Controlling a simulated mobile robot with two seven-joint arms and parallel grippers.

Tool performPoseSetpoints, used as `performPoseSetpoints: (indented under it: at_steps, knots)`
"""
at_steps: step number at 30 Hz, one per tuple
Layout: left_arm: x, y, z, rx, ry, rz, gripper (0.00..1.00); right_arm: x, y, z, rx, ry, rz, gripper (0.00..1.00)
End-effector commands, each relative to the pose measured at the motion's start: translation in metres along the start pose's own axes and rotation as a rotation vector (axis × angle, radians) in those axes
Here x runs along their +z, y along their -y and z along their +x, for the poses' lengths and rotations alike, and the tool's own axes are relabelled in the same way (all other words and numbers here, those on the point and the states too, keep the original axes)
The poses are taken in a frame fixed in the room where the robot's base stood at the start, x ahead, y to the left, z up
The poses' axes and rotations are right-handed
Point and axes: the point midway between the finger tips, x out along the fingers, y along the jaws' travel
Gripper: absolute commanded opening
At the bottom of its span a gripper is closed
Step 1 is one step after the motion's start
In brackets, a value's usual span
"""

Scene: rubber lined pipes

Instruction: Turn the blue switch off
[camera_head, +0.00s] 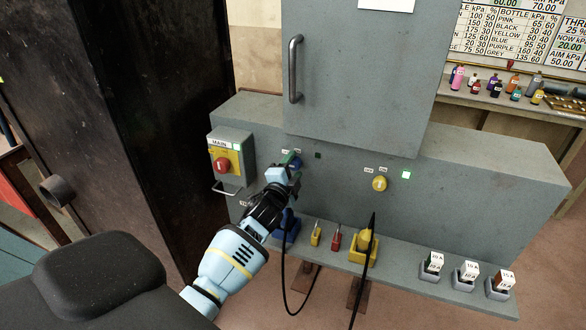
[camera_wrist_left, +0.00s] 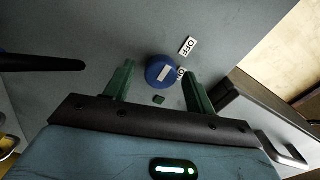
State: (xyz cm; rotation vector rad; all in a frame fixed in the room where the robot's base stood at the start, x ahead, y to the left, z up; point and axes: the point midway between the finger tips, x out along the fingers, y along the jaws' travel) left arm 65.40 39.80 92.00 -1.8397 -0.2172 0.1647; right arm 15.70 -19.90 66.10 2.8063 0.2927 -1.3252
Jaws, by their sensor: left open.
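The blue switch (camera_wrist_left: 162,70) is a round knob with a white bar on the grey cabinet, with OFF and ON labels (camera_wrist_left: 187,46) beside it. In the head view the blue switch (camera_head: 294,163) is partly hidden by my gripper. My left gripper (camera_head: 285,173) is at the switch, its jaws open. In the left wrist view its two green fingers (camera_wrist_left: 158,78) stand on either side of the knob. I cannot tell whether they touch it. A small dark square lamp (camera_head: 318,155) sits beside the switch. My right gripper is not in view.
A MAIN switch box (camera_head: 231,146) with a red knob stands close left of my gripper. A yellow switch (camera_head: 380,184) with a lit green lamp (camera_head: 406,175) is to the right. Below are padlocks (camera_head: 336,239), a yellow plug (camera_head: 366,242), black cables and several fuses (camera_head: 466,274) on a ledge.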

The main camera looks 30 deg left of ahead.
Motion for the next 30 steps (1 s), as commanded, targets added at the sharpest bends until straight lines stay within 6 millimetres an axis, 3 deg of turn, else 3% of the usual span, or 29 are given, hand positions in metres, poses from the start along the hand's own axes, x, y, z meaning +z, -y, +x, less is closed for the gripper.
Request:
performPoseSetpoints:
  at_steps: [5, 19, 30]
  knots:
    - [0.0, 0.0, -0.008, 0.0, 0.0, 0.001, 0.55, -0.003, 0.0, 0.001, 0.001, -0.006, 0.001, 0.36]
    - [0.0, -0.001, -0.069, 0.001, 0.0, -0.001, 0.55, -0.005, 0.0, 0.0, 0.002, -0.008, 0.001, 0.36]
    - [0.0, 0.0, -0.078, 0.0, 0.0, -0.001, 0.55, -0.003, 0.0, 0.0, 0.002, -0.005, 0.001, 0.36]
